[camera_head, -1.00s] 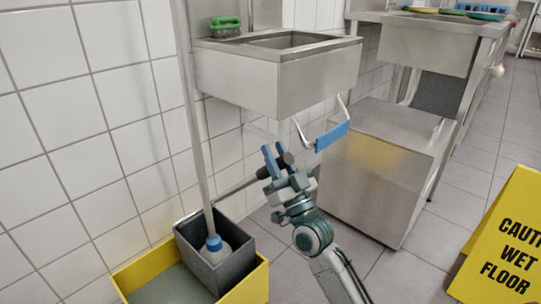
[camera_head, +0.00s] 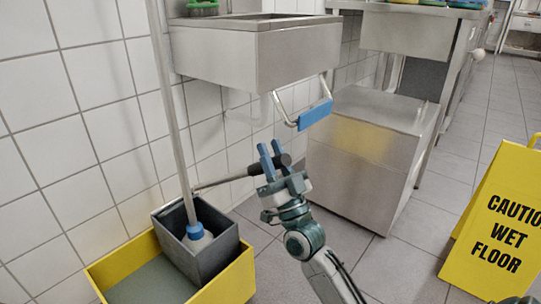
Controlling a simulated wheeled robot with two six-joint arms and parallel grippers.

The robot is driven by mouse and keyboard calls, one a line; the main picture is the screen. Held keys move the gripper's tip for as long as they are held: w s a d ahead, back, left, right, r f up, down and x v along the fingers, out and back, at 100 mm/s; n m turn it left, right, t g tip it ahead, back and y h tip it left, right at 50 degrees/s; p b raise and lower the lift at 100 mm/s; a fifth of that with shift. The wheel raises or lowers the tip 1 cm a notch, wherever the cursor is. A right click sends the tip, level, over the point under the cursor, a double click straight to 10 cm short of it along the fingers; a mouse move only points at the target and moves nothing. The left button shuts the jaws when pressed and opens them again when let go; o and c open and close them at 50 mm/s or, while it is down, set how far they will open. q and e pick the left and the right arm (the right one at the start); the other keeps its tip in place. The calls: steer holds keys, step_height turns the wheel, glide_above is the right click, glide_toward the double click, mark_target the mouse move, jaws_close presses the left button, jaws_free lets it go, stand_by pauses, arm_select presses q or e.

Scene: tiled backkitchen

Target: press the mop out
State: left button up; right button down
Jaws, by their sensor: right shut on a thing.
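The mop stands nearly upright, its long grey handle (camera_head: 166,90) rising out of the top of the view and its pale head (camera_head: 198,240) down inside the dark grey wringer (camera_head: 218,258). The wringer sits at the right end of the yellow bucket (camera_head: 240,282). Its lever (camera_head: 225,181) sticks out to the right, slightly upward, and ends in a black grip (camera_head: 283,163). My right gripper (camera_head: 271,157) is shut on that grip, with its blue fingers around it. My left gripper is not in view.
A steel sink (camera_head: 255,55) with a blue-padded knee bar (camera_head: 314,114) hangs above the gripper. A steel cabinet (camera_head: 355,165) stands to the right. A yellow wet-floor sign (camera_head: 492,225) stands at far right. Grey floor lies clear between.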

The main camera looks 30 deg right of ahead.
steer(key=shift+s+f, duration=0.15)
steer(key=shift+f, duration=0.05)
stand_by(0.4)
steer(key=c, duration=1.1)
jaws_free()
steer(key=shift+c, duration=0.2)
steer(key=v, duration=1.1)
steer(key=shift+p, duration=0.4)
